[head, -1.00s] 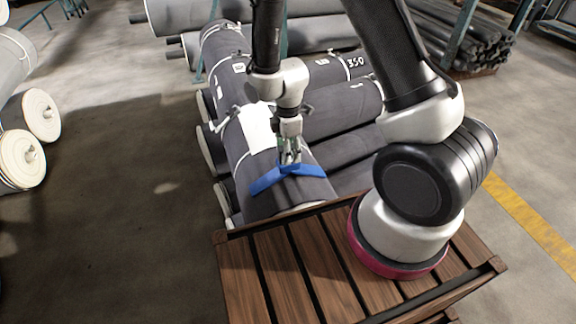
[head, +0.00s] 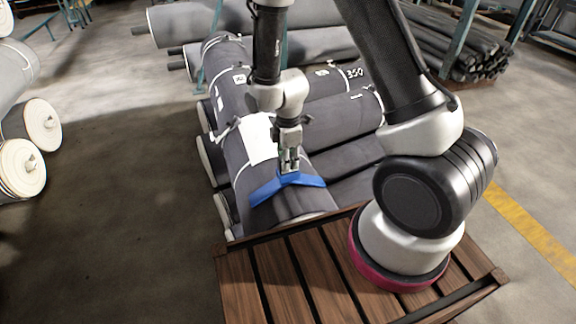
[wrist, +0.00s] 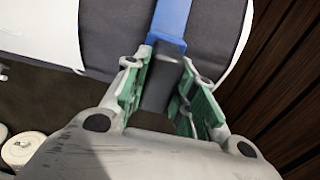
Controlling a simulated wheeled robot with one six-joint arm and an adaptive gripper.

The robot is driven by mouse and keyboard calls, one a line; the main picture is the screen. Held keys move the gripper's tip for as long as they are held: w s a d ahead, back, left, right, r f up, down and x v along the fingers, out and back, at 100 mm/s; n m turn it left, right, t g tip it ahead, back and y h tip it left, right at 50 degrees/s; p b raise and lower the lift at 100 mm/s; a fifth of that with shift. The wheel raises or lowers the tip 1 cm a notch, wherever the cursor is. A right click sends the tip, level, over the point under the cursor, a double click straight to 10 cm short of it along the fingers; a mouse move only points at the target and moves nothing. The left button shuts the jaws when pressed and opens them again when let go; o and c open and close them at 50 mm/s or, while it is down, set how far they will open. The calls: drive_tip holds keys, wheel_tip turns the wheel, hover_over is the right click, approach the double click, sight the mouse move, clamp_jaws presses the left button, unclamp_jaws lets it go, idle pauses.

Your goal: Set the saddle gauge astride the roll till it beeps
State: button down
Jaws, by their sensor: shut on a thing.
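The saddle gauge (head: 306,180) is a blue, wide inverted V with a dark grip block. It lies across the near end of a long dark grey roll (head: 232,100), one arm sloping down each side. My gripper (head: 289,166) is above the roll, shut on the grip block. In the wrist view the gauge's blue bar (wrist: 172,20) crosses the dark roll (wrist: 108,35), and the block sits between the green pads of my gripper (wrist: 162,82). I cannot tell whether the gauge's inner faces touch the roll. No display or light on it can be made out.
A white sheet (head: 259,138) lies on the roll behind the gauge. More grey rolls (head: 335,118) lie close on the right, one marked 350. The floor (head: 120,220) between is clear.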

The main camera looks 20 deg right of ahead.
wheel_tip(320, 180, up, 12)
drive_tip(key=shift+r, duration=0.15)
idle(0.3)
drive_tip(key=shift+f, duration=6.4)
drive_tip(key=c, duration=1.1)
unclamp_jaws()
wheel_tip(320, 180, up, 12)
